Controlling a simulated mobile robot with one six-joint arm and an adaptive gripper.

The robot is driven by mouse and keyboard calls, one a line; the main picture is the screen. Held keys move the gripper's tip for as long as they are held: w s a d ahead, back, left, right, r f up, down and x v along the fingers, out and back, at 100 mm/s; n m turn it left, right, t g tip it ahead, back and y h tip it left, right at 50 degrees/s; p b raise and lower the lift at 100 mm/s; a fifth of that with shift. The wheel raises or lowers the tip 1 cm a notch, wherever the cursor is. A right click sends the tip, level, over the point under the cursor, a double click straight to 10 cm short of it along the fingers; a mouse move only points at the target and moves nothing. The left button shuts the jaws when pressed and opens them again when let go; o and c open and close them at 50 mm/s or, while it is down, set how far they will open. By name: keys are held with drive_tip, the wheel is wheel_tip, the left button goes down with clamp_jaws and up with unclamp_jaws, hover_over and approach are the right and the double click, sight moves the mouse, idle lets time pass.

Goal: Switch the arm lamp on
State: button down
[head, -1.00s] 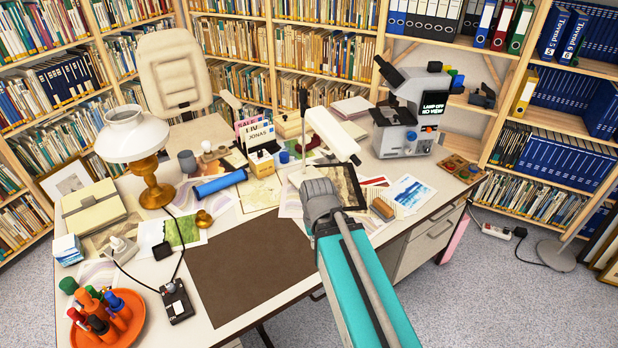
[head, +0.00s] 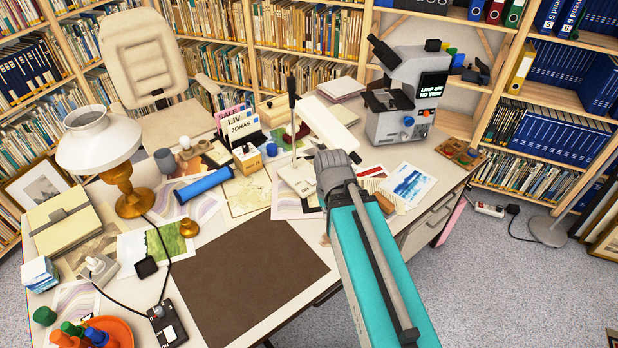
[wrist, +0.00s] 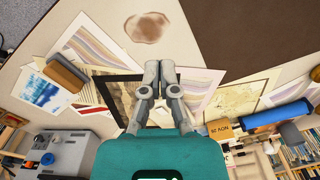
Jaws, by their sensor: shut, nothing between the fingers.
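The arm lamp has a long white head (head: 330,128) above the desk. In the head view my wrist is just below the right end of the lamp head, and my fingers are hidden. In the wrist view my gripper (wrist: 160,72) is shut and empty above a dark-framed print (wrist: 118,95). The lamp head is not clearly visible there.
A microscope (head: 400,100) with a screen reading "LAMP OFF NO VIEW" stands at the back right. A brass lamp with a white shade (head: 98,140) stands at the left. A black corded switch box (head: 168,325) lies front left. The brown mat (head: 245,280) is clear.

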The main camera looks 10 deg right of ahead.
drive_tip(key=shift+w, duration=0.1)
drive_tip(key=w+a+m+t+h+b, duration=0.1)
drive_tip(key=w+a+m+h+b, duration=0.1)
drive_tip(key=w, duration=0.5)
drive_tip(key=w+a+m+t+h+b, duration=0.1)
drive_tip(key=w+a+m+h+b, duration=0.1)
drive_tip(key=w+m, duration=0.4)
drive_tip(key=w+a+m+t+h+b, duration=0.1)
drive_tip(key=w+m+h, duration=0.3)
drive_tip(key=w, duration=0.6)
drive_tip(key=shift+w+a+f+h+b, duration=0.3)
drive_tip(key=shift+a+f+b, duration=0.1)
drive_tip(key=shift+a+b, duration=0.35)
drive_tip(key=shift+d+f, duration=0.1)
drive_tip(key=shift+f, duration=0.05)
drive_tip(key=b, duration=0.7)
hover_over(311, 183)
drive_tip(key=f, duration=0.7)
drive_tip(key=shift+w+a, duration=0.2)
drive_tip(key=shift+a, duration=0.05)
drive_tip(key=shift+d+f+b, duration=0.15)
drive_tip(key=shift+f+b, duration=0.1)
drive_tip(key=shift+b, duration=0.05)
drive_tip(key=shift+s+f+b, duration=0.2)
drive_tip(key=shift+f+b, duration=1.4)
